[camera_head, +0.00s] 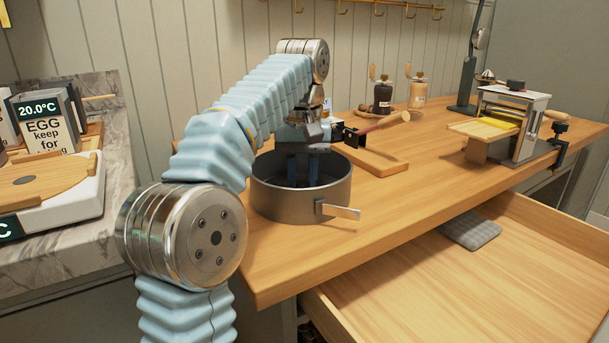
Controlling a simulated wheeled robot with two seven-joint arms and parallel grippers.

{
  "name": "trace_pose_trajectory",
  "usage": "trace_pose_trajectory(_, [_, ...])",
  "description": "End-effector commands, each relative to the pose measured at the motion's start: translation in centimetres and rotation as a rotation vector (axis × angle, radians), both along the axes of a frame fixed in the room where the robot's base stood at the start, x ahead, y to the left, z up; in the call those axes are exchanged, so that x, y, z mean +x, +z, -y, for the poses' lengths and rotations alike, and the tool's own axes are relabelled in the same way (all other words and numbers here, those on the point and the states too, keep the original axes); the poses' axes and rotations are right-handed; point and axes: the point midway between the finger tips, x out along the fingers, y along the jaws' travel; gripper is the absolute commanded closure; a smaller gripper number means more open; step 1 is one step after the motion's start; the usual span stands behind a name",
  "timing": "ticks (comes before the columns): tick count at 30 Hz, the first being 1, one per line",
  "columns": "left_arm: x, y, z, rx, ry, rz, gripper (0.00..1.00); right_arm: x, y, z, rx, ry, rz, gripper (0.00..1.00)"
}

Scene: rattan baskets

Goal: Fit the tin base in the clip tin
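The clip tin (268,199), a round grey metal ring with a flat clip lever (338,210) at its front right, stands upright near the front left of the wooden worktop. My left gripper (302,180) points down inside the tin, its blue fingers below the rim. A gap shows between the fingers, with nothing visible between them. The fingertips' lower ends are partly hidden by the tin's front wall. The tin base cannot be made out; the bottom of the tin is mostly hidden by the wall and fingers. My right gripper is not in view.
An open drawer (450,285) holds a grey pad (469,230). The worktop right of the tin is clear.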

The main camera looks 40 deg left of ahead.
Motion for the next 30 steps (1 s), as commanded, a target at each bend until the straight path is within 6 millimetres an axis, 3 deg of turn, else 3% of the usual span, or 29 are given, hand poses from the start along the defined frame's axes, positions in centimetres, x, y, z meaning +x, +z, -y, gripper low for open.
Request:
trace_pose_trajectory(14, [-0.20, -0.67, -0.30, -0.004, 0.006, 0.005, 1.00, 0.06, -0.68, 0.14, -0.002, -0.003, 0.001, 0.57])
trace_pose_trajectory(15, [-0.21, -0.67, -0.31, -0.004, 0.006, 0.005, 0.68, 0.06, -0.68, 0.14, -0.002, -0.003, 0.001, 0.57])
trace_pose_trajectory(20, [-0.22, -0.67, -0.33, -0.004, 0.006, 0.005, 0.43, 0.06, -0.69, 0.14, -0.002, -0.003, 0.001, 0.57])
trace_pose_trajectory(30, [-0.21, -0.56, -0.35, -0.004, 0.007, 0.005, 0.43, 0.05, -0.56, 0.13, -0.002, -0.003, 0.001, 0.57])
